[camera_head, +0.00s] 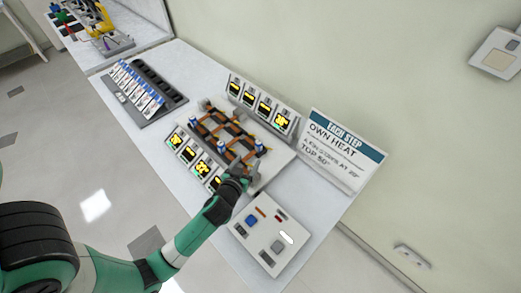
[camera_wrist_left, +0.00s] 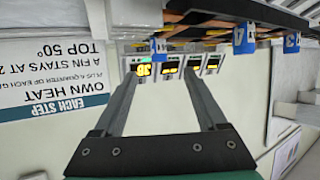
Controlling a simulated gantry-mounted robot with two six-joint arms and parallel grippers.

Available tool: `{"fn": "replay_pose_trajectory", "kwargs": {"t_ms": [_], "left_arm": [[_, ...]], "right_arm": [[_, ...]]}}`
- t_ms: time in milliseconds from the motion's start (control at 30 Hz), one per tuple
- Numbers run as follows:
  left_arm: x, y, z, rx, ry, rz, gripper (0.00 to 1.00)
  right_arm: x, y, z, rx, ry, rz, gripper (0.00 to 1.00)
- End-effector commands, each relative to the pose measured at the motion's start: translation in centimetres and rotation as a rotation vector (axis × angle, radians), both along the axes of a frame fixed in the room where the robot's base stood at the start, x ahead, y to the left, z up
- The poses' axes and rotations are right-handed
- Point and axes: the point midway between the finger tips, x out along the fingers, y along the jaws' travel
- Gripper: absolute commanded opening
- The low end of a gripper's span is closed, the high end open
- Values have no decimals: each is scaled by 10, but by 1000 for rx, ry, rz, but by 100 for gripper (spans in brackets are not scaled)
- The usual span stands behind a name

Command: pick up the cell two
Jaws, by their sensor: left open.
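My left gripper (camera_head: 238,174) is at the near right corner of the orange-brown chassis (camera_head: 225,133), by the row of display units. In the left wrist view its two fingers (camera_wrist_left: 160,82) are apart with nothing between them, and the chassis (camera_wrist_left: 195,18) lies beyond and above them. Several small blue-marked pieces stand at the chassis; one blue tag (camera_wrist_left: 244,38) hangs right of the fingers and another (camera_wrist_left: 291,42) farther right. I cannot tell for sure which is cell two. A black rack (camera_head: 160,82) with white-and-blue pieces sits at the table's far left. My right gripper is out of view.
Display units with yellow readouts stand in a back row (camera_head: 262,104) and a front row (camera_head: 193,156). A sign (camera_head: 341,150) stands to the right. A white panel (camera_head: 268,235) with buttons lies at the near end. The pale wall rises behind the table.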

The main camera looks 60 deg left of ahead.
Motion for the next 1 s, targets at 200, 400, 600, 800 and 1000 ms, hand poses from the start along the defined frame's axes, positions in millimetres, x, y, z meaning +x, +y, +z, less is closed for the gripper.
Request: {"fn": "replay_pose_trajectory", "kwargs": {"t_ms": [200,400,600,800,1000], "left_arm": [[25,26,-14,0,-1,3,74],[40,41,-23,-1,-1,0,74],[48,47,-26,0,-2,-1,74],[71,69,-39,0,-1,0,74],[76,75,-40,-1,-1,-1,74]], "right_arm": [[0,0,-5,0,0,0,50],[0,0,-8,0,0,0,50],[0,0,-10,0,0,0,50],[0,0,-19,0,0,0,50],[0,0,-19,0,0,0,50]]}}
